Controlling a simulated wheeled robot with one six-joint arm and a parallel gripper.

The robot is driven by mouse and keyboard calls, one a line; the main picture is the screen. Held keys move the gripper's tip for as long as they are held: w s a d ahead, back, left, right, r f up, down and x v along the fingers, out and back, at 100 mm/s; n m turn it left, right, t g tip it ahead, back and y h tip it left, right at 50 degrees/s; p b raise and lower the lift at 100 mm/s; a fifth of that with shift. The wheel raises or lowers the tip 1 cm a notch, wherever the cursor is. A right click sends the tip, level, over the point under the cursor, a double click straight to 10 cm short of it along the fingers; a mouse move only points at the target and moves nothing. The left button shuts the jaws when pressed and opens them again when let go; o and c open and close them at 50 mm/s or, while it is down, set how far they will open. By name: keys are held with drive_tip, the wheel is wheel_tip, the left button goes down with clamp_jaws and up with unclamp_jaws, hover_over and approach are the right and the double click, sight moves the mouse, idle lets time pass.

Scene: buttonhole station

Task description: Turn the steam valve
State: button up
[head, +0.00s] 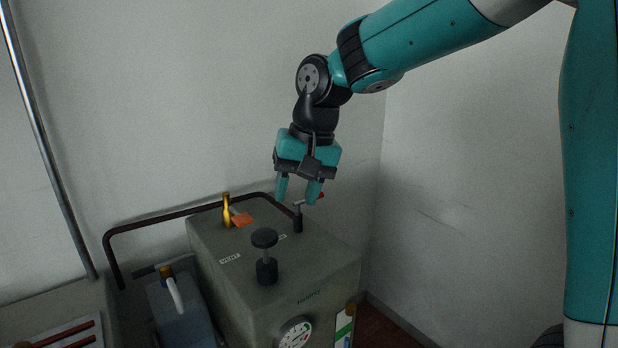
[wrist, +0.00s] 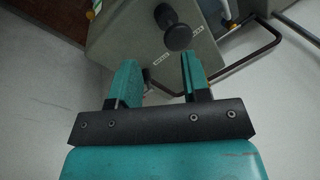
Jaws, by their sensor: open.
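A grey-green metal box (head: 325,265) carries the valve fittings on its top. A small valve (head: 298,220) with a dark stem and a red-tipped lever (head: 320,196) stands near the back right edge. A black round knob (head: 265,238) on a black base stands nearer the front; it also shows in the wrist view (wrist: 178,37). Which fitting is the steam valve I cannot tell from the small labels. My gripper (head: 297,201) is open and points down around or just above the small valve; contact cannot be told.
A brass fitting (head: 227,211) with an orange tag (head: 242,220) stands at the box's back left. A dark bent rail (head: 170,215) runs along the back. A gauge (head: 294,334) is on the front. A blue-grey unit (head: 185,318) stands at left; walls are close behind.

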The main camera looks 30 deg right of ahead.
drive_tip(key=w+d+r+m+h+p, duration=0.25)
drive_tip(key=w+d+m+p, duration=0.25)
drive_tip(key=w+d+m, duration=1.05)
drive_tip(key=w+f+n+p, duration=0.1)
drive_tip(key=w+f, duration=0.1)
drive_tip(key=f, duration=0.3)
drive_tip(key=w+f+n+p, duration=0.1)
drive_tip(key=w+f+p, duration=0.1)
drive_tip(key=f, duration=0.4)
drive_tip(key=w+f+n+p, duration=0.1)
drive_tip(key=w+f, duration=0.2)
drive_tip(key=f, duration=0.2)
drive_tip(key=shift+a+f+t+y+p, duration=0.1)
drive_tip(key=shift+f+t+y+p, duration=0.05)
drive_tip(key=shift+t+y+p, duration=0.2)
clamp_jaws()
